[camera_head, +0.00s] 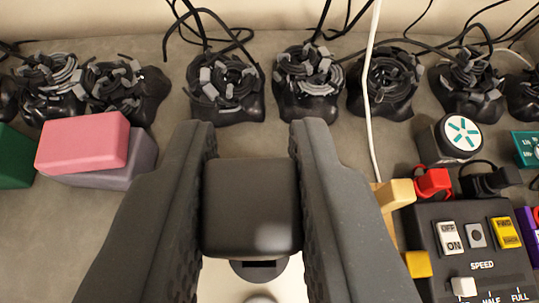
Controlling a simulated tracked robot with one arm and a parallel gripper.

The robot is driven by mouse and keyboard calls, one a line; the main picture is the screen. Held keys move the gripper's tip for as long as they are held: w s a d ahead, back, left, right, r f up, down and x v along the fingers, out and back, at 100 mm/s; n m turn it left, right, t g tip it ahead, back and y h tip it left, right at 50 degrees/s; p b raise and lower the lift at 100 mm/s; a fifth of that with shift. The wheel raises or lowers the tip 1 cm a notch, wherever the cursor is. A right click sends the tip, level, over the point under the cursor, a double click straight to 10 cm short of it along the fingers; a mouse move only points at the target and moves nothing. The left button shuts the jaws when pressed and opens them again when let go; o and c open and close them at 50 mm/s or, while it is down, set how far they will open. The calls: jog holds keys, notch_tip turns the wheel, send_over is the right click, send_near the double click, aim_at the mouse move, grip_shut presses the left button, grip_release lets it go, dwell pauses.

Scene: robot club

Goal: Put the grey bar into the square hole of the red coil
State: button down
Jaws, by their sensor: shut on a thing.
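My gripper (253,135) reaches forward from the bottom of the view, its two dark fingers pointing at the back of the table. It is shut on a dark grey block with rounded edges, which I take to be the grey bar (252,205). The bar fills the gap between the fingers and its squarish face is toward me. How far it extends beyond this face is hidden. I see no red coil with a square hole in this view; the fingers and bar cover part of the table.
Several black shoe-like lumps with coiled cables (226,85) line the back by the wall. A pink block (83,142) lies on a grey-purple block (120,165) at the left. A black control box (478,240) and red plug (433,184) are at the right. A white cable (371,90) runs down right of centre.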

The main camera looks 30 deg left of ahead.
jog(key=shift+s+f+b, duration=0.1)
jog(key=shift+f+b, duration=1.5)
jog(key=shift+b, duration=0.15)
jog(key=shift+f+p, duration=0.1)
jog(key=shift+p, duration=0.55)
jog(key=shift+f+b, duration=1.4)
jog(key=shift+f, duration=1.05)
dwell(1.5)
jog(key=c, duration=1.2)
grip_release()
jog(key=shift+s, duration=0.1)
jog(key=shift+o, duration=0.2)
